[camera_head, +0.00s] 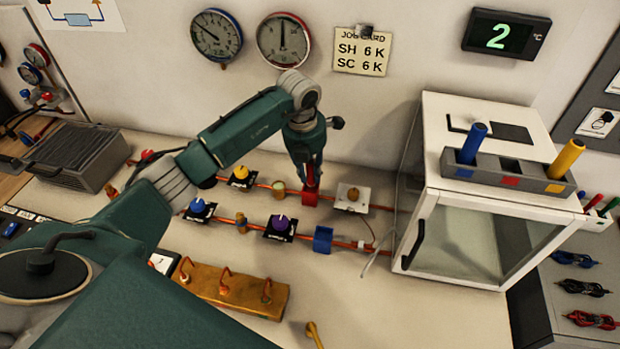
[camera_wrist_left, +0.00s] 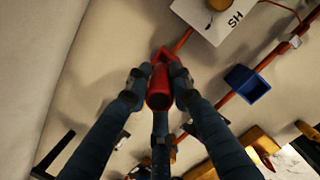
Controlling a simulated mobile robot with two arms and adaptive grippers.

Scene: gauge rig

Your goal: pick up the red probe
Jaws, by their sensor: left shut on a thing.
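The red probe (camera_wrist_left: 158,88) is between the fingers of my left gripper (camera_head: 310,180) and points along the wrist camera's line of sight. The gripper, also in the left wrist view (camera_wrist_left: 160,90), is shut on it. Right below the fingertips is a red square holder (camera_head: 310,197) on the upper copper pipe. It shows behind the probe in the left wrist view (camera_wrist_left: 164,54). I cannot tell whether the probe's lower end is still inside the holder. My right gripper is not in view.
A white glass-fronted box (camera_head: 480,190) stands at the right. The grey rack (camera_head: 510,170) on it holds blue and yellow probes; its red-marked middle slot is empty. A blue holder (camera_head: 323,239) and valves sit on the pipes. A wooden block (camera_head: 230,291) with hooks lies in front.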

